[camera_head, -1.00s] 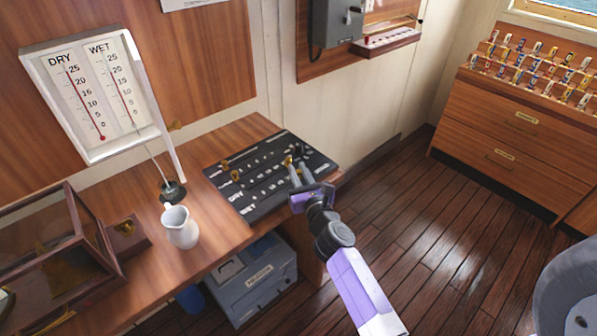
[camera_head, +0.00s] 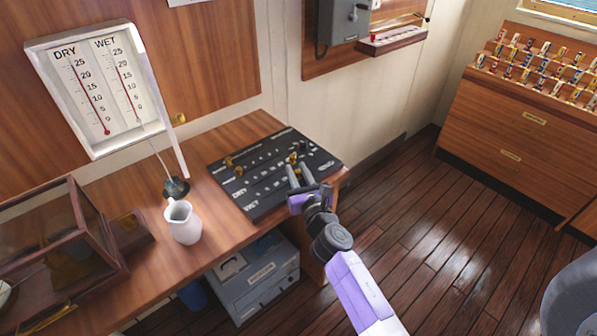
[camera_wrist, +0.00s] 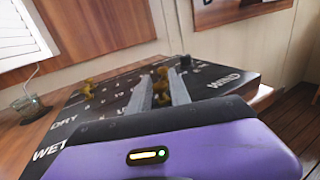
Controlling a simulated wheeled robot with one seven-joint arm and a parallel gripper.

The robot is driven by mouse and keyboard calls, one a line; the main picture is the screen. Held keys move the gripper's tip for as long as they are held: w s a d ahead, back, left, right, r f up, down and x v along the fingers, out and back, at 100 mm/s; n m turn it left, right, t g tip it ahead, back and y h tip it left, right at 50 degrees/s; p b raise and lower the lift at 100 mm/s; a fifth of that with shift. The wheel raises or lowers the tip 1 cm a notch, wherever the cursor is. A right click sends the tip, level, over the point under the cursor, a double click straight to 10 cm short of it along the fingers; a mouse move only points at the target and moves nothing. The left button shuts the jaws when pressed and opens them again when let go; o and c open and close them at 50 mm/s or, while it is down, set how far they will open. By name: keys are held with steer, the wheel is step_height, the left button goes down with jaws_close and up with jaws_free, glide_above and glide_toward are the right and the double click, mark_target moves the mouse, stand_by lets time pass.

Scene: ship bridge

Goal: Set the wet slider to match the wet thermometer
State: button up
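A white-framed thermometer board (camera_head: 92,88) hangs on the wall with DRY and WET tubes. The WET thermometer (camera_head: 126,82) has a thin red column reaching roughly the 20 mark; the exact level is too small to read. A black slider panel (camera_head: 262,192) lies on the desk, with rows labelled DRY, WET and WIND and several brass knobs. My gripper (camera_head: 299,172) is over the panel's right part. In the wrist view its two grey fingers (camera_wrist: 162,90) stand apart, with brass knobs (camera_wrist: 162,73) showing between and beyond them. Contact with a knob cannot be told.
A white jug (camera_head: 184,224) and a dark-based glass pot (camera_head: 176,187) stand left of the panel. A glass-topped wooden case (camera_head: 60,240) is at the far left. A grey box (camera_head: 255,280) is under the desk.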

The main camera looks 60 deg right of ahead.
steer(key=shift+o, duration=1)
steer(key=b+v, duration=0.1)
steer(key=v, duration=0.6)
steer(key=shift+s+a, duration=0.25)
steer(key=shift+s, duration=0.1)
